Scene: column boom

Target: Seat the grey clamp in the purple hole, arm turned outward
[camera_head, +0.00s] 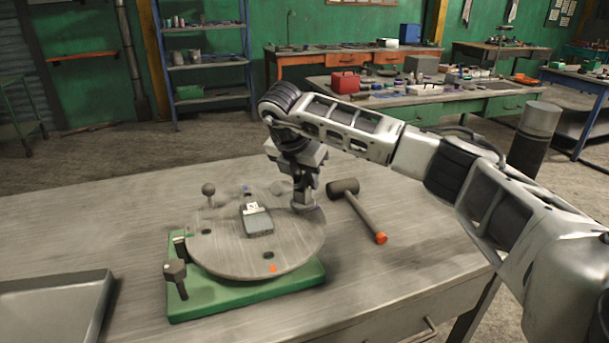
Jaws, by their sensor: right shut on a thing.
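A round grey plate (225,250) lies on a green base (245,297) on the table. My right gripper (304,203) points down at the plate's right rim, shut on a small grey piece that looks like the grey clamp. The fingers hide most of that piece, so I cannot tell its arm's direction or whether it is in a hole. Dark holes and small blue (246,188) and orange (272,268) marks show on the plate. My left gripper is not in view.
A dark grey block with a white label (257,222) lies mid-plate. A ball-topped post (208,191) stands at the plate's back left, and a dark T-shaped piece (176,277) at the base's left. A mallet (358,210) lies right of the plate. A metal tray (95,290) is front left.

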